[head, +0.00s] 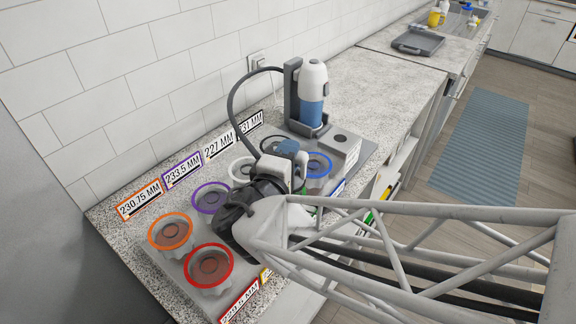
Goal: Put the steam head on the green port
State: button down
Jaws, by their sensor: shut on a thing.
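The gripper and arm hide the fingertips and the steam head's lower part. The green port (306,210) shows only as a sliver of green rim just right of and below my gripper; the rest is hidden behind my arm. I cannot tell the gap between the steam head and any port.
Orange (171,231), red (209,265), purple (211,197), white (242,169) and blue (319,165) rimmed ports surround my gripper. A blue-and-white steamer (313,95) stands in a dark holder at the back; its hose (233,100) arches left. Size labels line the wall side. Counter (385,85) beyond is clear.

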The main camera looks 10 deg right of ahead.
jog(key=shift+w, duration=0.25)
jog(key=shift+a+f, duration=0.1)
jog(key=shift+f, duration=1.65)
jog(key=shift+f, duration=0.15)
jog(key=c, duration=0.9)
grip_release()
jog(key=shift+s, duration=0.1)
